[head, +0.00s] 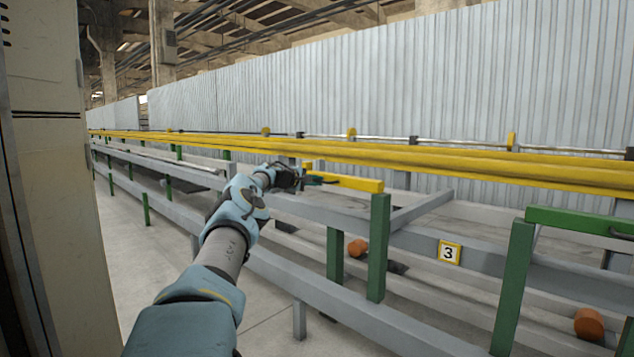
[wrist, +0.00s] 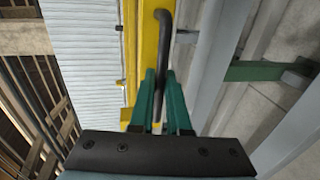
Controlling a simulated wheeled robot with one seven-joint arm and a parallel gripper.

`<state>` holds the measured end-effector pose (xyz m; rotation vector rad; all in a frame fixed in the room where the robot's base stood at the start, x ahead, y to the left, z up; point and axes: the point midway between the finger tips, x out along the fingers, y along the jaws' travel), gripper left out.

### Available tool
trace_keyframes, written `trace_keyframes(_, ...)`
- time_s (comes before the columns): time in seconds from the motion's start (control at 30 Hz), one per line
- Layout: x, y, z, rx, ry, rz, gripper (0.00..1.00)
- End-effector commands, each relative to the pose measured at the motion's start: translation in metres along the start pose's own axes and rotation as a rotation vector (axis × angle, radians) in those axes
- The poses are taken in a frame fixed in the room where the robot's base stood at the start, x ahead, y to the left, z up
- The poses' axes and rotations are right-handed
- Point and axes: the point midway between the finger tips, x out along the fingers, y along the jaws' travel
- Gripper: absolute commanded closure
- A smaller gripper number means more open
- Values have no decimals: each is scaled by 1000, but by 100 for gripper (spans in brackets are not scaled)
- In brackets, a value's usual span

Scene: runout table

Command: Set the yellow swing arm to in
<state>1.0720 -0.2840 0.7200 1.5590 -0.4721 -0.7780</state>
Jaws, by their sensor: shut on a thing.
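The yellow swing arm (head: 350,182) is a short yellow bar at the top of a green post (head: 379,245), reaching left from it toward my gripper. In the head view it lies roughly along the line of the long rails. My gripper (head: 312,180) is at its left end. In the wrist view my gripper's two green fingers (wrist: 164,105) are shut on a dark, bent handle (wrist: 165,50). A yellow bar (wrist: 137,60) runs just left of the handle. The exact contact between the fingertips and the handle is small and partly hidden.
Long yellow rails (head: 440,160) run behind the swing arm, before a corrugated wall (head: 400,80). A number 3 plate (head: 450,252) is on the grey frame. Another green arm (head: 580,220) stands at right. Orange rollers (head: 589,323) sit low. A pale cabinet (head: 45,180) stands close at left.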

Motion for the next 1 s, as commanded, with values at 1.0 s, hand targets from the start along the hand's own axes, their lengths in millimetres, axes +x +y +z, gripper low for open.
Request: trace_keyframes(1.0, -19, -5, 3, 4, -6, 2, 55)
